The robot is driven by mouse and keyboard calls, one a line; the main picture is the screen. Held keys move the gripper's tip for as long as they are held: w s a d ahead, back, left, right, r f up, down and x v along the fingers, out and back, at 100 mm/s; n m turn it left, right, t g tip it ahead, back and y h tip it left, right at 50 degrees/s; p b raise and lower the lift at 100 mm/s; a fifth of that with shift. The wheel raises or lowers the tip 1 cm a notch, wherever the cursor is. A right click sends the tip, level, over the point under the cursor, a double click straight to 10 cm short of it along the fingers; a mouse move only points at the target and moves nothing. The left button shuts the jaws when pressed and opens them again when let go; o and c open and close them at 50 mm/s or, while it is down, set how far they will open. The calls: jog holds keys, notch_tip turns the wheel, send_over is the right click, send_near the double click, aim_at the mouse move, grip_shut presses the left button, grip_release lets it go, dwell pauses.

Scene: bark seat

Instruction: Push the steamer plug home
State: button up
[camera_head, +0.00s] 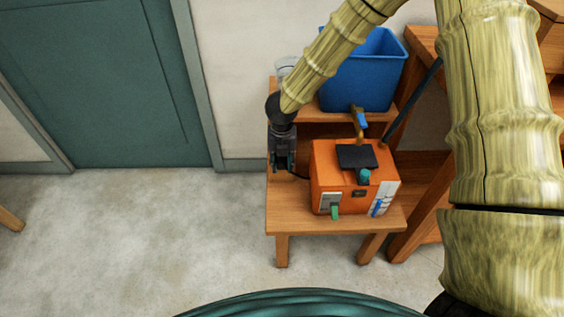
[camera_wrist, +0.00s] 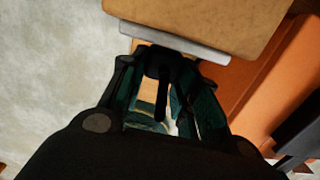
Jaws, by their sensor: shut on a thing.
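The steamer looks to be the orange box (camera_head: 350,178) on the low wooden bench, with a black pad, a teal knob and a green lever on it. My gripper (camera_head: 283,164) points down just left of it, over the bench's left end. In the wrist view, the teal fingers (camera_wrist: 162,85) are shut on a dark piece, likely the plug (camera_wrist: 160,92), with a narrow black part between them. A light grey strip (camera_wrist: 170,40) on a brown board lies just beyond the fingertips. Contact between plug and strip cannot be told; the plug's prongs are hidden.
A blue bin (camera_head: 358,80) stands on the raised shelf behind the steamer. A dark rod leans at its right, beside wooden shelving (camera_head: 432,150). The bench (camera_head: 285,217) has bare wood at its front left.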

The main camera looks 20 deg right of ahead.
jog(key=shift+w+d+p, duration=0.1)
jog(key=shift+w+p, duration=0.2)
jog(key=shift+w, duration=0.1)
dwell(0.3)
jog(key=o, duration=1)
jog(key=shift+o, duration=0.2)
notch_tip(320, 180, up, 12)
jog(key=shift+s, duration=0.3)
